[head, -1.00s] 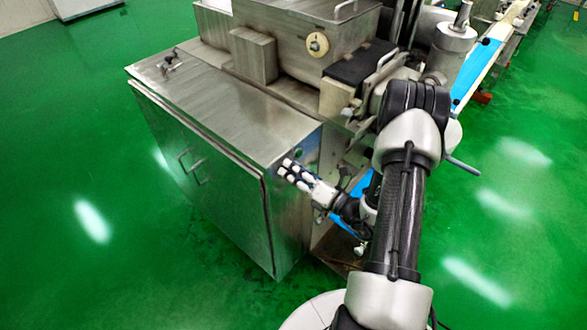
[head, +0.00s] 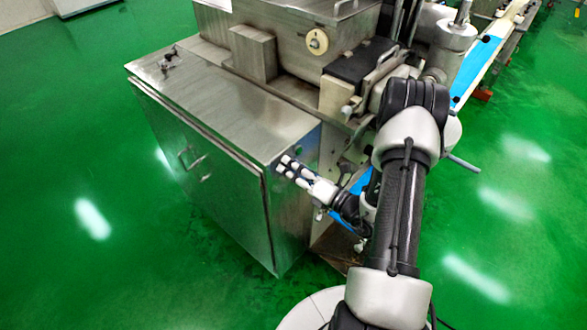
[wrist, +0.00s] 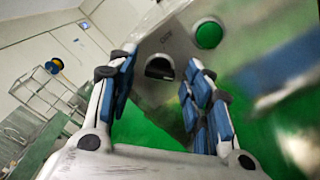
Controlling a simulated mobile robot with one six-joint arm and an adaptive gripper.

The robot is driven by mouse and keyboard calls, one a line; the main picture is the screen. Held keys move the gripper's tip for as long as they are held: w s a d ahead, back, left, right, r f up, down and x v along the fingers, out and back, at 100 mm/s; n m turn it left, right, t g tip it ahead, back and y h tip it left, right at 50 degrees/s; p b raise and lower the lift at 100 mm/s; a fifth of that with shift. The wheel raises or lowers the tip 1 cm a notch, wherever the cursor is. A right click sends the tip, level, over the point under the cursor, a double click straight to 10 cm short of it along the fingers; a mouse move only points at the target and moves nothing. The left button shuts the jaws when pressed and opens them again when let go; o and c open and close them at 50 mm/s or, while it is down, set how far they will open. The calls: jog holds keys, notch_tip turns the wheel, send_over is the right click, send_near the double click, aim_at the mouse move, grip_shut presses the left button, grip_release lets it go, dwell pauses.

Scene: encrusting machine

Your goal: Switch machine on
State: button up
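The encrusting machine (head: 225,120) is a steel cabinet with a hopper unit behind it. In the wrist view, its side panel carries a black rotary switch (wrist: 160,67) in a dark round housing and a green button (wrist: 209,33) up and to the right of it. My gripper (wrist: 160,60) is open and empty, its two blue-padded fingers on either side of the black switch in the picture. I cannot tell whether they touch it. In the head view, my gripper (head: 285,168) is beside the cabinet's right side, and the switch is hidden.
A machine lever and block (head: 352,75) stand above and behind my arm. A blue conveyor (head: 474,68) runs off to the upper right. In the wrist view, a wire rack (wrist: 48,92) shows at left. The green floor around the cabinet is clear.

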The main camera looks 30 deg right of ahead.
jog(key=v, duration=1.2)
dwell(0.5)
jog(key=s+a+r+n+g+y+b, duration=0.1)
jog(key=s+a+r+n+g+y, duration=0.1)
jog(key=a+r+n+g, duration=0.4)
jog(key=s+a+r+n+g+y+b, duration=0.15)
jog(key=a+n+g, duration=0.25)
jog(key=a+n, duration=0.45)
jog(key=s+a+r+n+g+y, duration=0.2)
jog(key=s+a+r+n+g, duration=0.1)
jog(key=a+n+g, duration=0.4)
jog(key=s+n+h+b, duration=0.2)
jog(key=s+n+h, duration=0.45)
jog(key=n, duration=0.55)
jog(key=s+d+r+n+t+h+b, duration=0.1)
jog(key=d+r+n+t+h, duration=0.2)
jog(key=n, duration=0.5)
notch_tip(320, 180, up, 3)
jog(key=shift+f+n+t+h+b, duration=0.1)
jog(key=shift+n+t+h+b, duration=0.25)
jog(key=shift+t+h, duration=0.65)
